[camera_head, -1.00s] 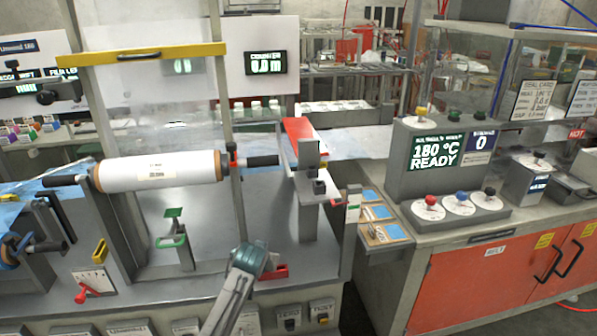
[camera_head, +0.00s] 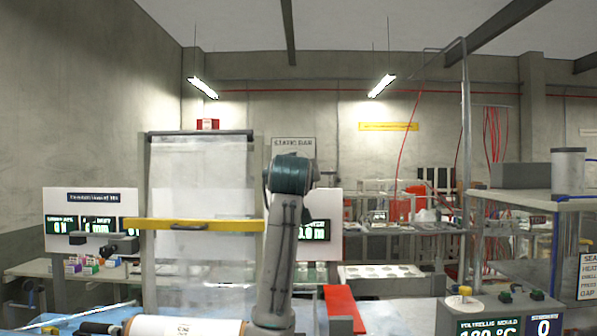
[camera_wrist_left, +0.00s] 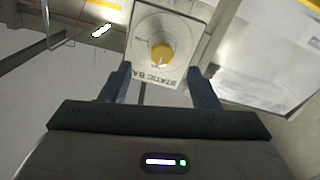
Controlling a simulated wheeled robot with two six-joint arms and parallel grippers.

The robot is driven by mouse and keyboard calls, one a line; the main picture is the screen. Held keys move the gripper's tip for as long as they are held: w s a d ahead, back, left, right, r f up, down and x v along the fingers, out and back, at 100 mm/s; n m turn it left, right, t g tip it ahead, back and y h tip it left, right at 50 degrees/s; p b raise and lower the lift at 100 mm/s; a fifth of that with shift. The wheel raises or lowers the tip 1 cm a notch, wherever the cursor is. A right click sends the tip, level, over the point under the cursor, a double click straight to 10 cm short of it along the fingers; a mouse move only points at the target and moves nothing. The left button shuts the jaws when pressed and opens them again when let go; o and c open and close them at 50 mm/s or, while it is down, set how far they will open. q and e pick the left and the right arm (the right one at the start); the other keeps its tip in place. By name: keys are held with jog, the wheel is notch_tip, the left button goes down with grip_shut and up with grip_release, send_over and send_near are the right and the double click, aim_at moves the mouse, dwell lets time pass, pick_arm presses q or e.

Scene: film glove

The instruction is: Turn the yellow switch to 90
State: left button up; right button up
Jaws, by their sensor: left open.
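The yellow switch (camera_wrist_left: 162,54) is a round knob on a white dial panel (camera_wrist_left: 142,71), seen upside down in the left wrist view with lettering that reads "STATIC BA...". My left gripper (camera_wrist_left: 158,75) is open and empty, its two dark blue fingers apart on either side below the knob in that view. The fingers do not appear to touch the knob. In the head view the top of the white STATIC BAR panel (camera_head: 293,147) shows above my arm, which hides the knob and my gripper's jaws. My right gripper is in neither view.
A yellow bar (camera_head: 195,225) crosses a clear film sheet (camera_head: 203,185) left of my arm. A display board (camera_head: 325,230) stands partly behind my arm.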

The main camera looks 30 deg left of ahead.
pick_arm(q)
jog(key=p+x, duration=0.1)
jog(key=x, duration=0.2)
jog(key=r+p+x, duration=0.1)
jog(key=p+x, duration=0.1)
jog(key=x, duration=0.1)
jog(key=p+x, duration=0.2)
jog(key=x, duration=0.2)
jog(key=shift+s+a+r, duration=0.15)
jog(key=shift+a+r, duration=0.05)
jog(key=shift+a, duration=0.05)
jog(key=shift+w+a+f, duration=0.2)
jog(key=shift+w+a, duration=0.1)
jog(key=shift+w, duration=0.05)
jog(key=shift+d, duration=0.1)
jog(key=shift+c, duration=0.3)
jog(key=c, duration=0.9)
jog(key=shift+r, duration=0.1)
